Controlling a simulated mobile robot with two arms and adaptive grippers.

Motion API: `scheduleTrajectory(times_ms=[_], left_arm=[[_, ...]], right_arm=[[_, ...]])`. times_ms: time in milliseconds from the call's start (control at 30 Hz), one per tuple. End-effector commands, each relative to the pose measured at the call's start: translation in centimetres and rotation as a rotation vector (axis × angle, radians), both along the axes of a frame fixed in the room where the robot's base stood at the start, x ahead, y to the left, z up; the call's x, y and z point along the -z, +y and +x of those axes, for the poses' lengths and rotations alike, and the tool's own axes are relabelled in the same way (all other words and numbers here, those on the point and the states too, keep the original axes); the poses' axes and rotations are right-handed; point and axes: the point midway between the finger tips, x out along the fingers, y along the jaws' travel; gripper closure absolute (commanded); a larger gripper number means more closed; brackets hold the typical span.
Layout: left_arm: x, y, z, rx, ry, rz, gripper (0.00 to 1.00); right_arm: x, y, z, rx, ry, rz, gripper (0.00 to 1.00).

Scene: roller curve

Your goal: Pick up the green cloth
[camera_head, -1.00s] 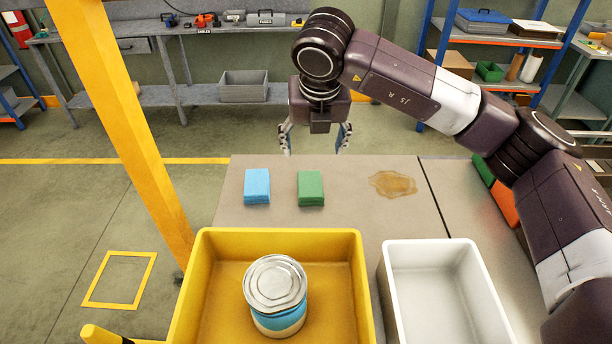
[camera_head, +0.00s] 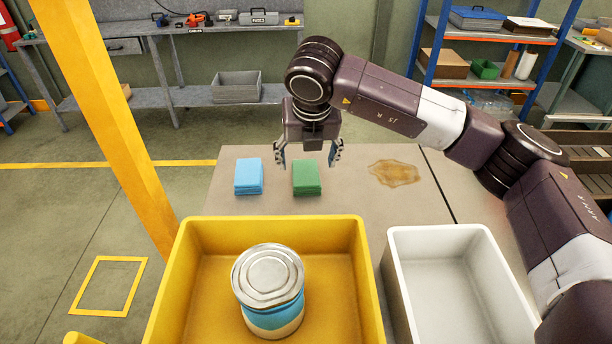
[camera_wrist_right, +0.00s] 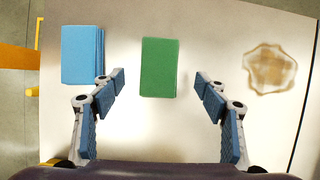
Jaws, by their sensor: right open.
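The green cloth (camera_head: 306,178) lies folded in a stack on the table (camera_head: 345,205), just right of the blue cloth (camera_head: 249,176). In the right wrist view the green cloth (camera_wrist_right: 159,67) lies between the lines of the two fingers, beyond the fingertips. My right gripper (camera_head: 308,162) is open and empty, pointing down above the green cloth, apart from it. Its two fingers also show in the right wrist view (camera_wrist_right: 160,85). My left gripper is not in view.
A brown stain (camera_head: 395,173) lies on the table right of the cloths. In front stand a yellow bin (camera_head: 365,290) holding a can (camera_head: 268,290) and an empty white bin (camera_head: 450,285). A yellow post (camera_head: 110,120) rises at the left.

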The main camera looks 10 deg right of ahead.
Motion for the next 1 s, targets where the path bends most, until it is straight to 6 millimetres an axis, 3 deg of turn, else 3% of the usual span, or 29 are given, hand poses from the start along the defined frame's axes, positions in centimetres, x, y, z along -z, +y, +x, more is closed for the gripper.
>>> scheduleTrajectory(times_ms=[300,500,1000], left_arm=[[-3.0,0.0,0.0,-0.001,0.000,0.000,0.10],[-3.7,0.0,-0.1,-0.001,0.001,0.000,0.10],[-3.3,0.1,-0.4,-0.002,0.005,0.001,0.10]], right_arm=[[2.8,-0.1,1.0,0.001,0.004,-0.001,0.33],[4.9,-0.2,1.8,0.001,0.002,0.001,0.33],[5.2,-0.2,1.9,0.001,0.000,0.000,0.33]])
